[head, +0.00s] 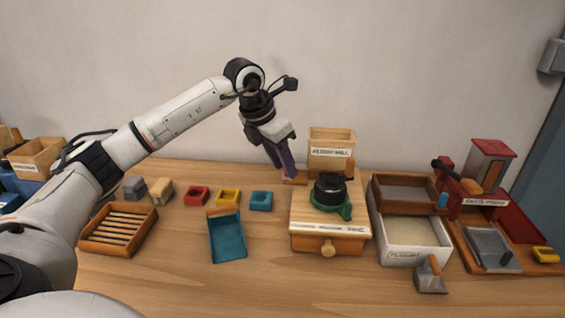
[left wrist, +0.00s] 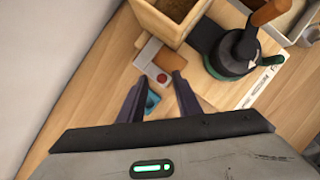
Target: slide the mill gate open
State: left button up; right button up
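The mill (head: 305,215) is a wooden box on the table with a square wooden hopper (head: 331,143) at its back and a black-and-green crank part (head: 331,193) on top. The gate, a small slide with a wooden end and a reddish knob (left wrist: 161,78), sticks out beside the hopper in the left wrist view. My left gripper (head: 287,174) points down at the gate's end, left of the hopper. In the left wrist view its two fingers (left wrist: 158,84) are apart, near the knob's two sides. Contact cannot be told. My right gripper is not in view.
Left of the mill are a blue scoop tray (head: 228,238), small red (head: 197,195), yellow (head: 228,197) and blue (head: 261,201) boxes, and a slatted tray (head: 118,229). Right of it stand stacked sieve trays (head: 405,258) and a red-roofed station (head: 487,165). The front table is mostly clear.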

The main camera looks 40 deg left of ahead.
pick_arm(q)
jog(key=v, duration=1)
jog(key=shift+r, duration=0.15)
